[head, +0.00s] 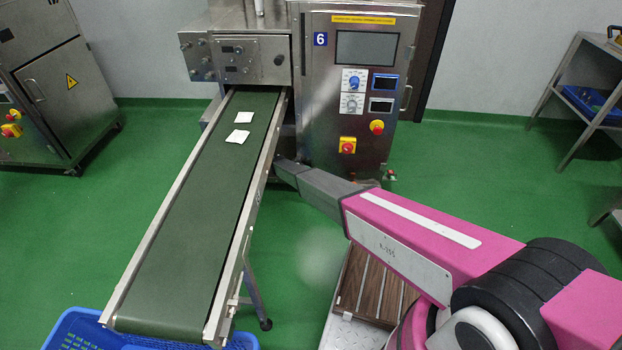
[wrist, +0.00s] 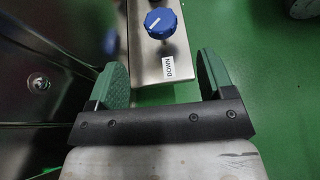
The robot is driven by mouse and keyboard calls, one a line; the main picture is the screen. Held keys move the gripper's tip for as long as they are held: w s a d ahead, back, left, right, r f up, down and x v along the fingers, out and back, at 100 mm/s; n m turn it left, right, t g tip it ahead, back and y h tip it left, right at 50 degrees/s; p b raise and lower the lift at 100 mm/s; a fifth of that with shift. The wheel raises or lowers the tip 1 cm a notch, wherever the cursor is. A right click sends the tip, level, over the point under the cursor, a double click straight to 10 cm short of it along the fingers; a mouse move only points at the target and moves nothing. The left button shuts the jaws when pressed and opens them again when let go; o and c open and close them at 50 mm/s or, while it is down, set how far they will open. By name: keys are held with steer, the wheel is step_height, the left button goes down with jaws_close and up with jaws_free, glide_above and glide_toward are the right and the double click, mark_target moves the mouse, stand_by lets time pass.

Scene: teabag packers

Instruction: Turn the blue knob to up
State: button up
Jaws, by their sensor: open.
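In the wrist view a blue knob (wrist: 161,22) with a short white line on its top, lying at a slant, sits on a narrow metal box (wrist: 148,62). A white label reading DOWN (wrist: 169,68) is on the box, on the side of the knob nearer my gripper. My gripper (wrist: 163,72) is open and empty, its green finger pads either side of the box's near end. The knob lies beyond the fingertips, untouched. In the head view my gripper's fingers are hidden beside the conveyor, and I cannot make out this knob there.
A green conveyor belt (head: 185,215) with two white packets (head: 238,136) runs beside my arm. The machine panel (head: 325,136) carries another blue dial (head: 354,83) and a red button (head: 377,127). A blue basket (head: 75,330) stands below the belt's end.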

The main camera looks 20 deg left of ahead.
steer(key=shift+d, duration=0.1)
steer(key=d+r+g+y, duration=0.1)
steer(key=d+y, duration=0.2)
steer(key=y, duration=0.1)
steer(key=w+d+r+g+y, duration=0.1)
steer(key=d+y, duration=0.3)
steer(key=d+r+y, duration=0.1)
steer(key=d+y, duration=0.3)
steer(key=shift+w+r+g, duration=0.2)
steer(key=shift+w+g, duration=0.05)
steer(key=shift+g, duration=0.15)
steer(key=shift+w+r+y, duration=0.3)
steer(key=shift+w+y, duration=0.05)
steer(key=shift+y, duration=0.25)
steer(key=shift+w+f, duration=0.1)
steer(key=shift+f, duration=0.3)
step_height(320, 180, down, 7)
steer(key=shift+r, duration=0.1)
steer(key=c, duration=0.9)
